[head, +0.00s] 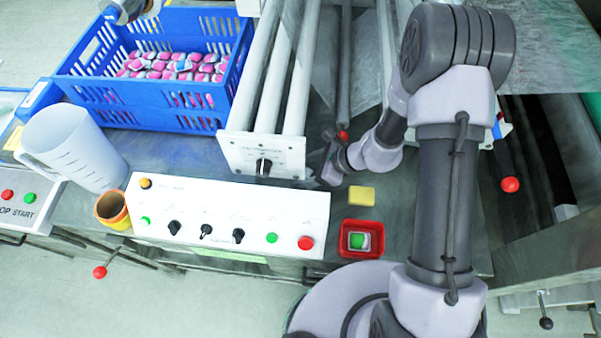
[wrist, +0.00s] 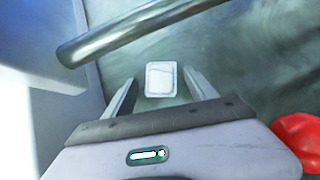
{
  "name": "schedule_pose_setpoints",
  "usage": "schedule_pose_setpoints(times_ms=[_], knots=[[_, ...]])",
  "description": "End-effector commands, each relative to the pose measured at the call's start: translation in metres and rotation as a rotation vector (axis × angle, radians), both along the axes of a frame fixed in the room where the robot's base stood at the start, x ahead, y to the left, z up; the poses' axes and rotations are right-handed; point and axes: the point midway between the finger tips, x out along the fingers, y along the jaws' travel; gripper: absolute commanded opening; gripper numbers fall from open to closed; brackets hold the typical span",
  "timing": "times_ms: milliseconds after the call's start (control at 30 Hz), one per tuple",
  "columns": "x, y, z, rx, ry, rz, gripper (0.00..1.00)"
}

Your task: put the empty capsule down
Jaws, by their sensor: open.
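The empty capsule (wrist: 161,79), a small white rounded square with a pale, blank-looking inside, shows in the wrist view over the grey metal worktop. It lies between the two spread fingers of my gripper (wrist: 160,85), with a visible gap on each side. It appears to rest on the worktop. In the head view my gripper (head: 330,170) is low over the worktop, just right of the white roller end plate, and the capsule cannot be made out there.
A metal bar (wrist: 130,32) crosses close beyond the capsule. A red knob (wrist: 300,140) is at the right. A red tray (head: 347,251) holding a green-and-white item, a yellow block (head: 361,193) and the control panel (head: 190,220) stand nearer. A blue crate (head: 140,115) holds many pink-and-white capsules.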

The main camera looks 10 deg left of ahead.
Motion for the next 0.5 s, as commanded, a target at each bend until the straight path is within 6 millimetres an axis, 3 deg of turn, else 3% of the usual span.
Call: schedule_pose_setpoints(times_ms=[200,500], knots=[[0.0006,0.0015,-0.0007,0.0,-0.001,-0.001,0.66],[0.0007,0.0012,-0.0004,0.001,-0.001,-0.001,0.09]])
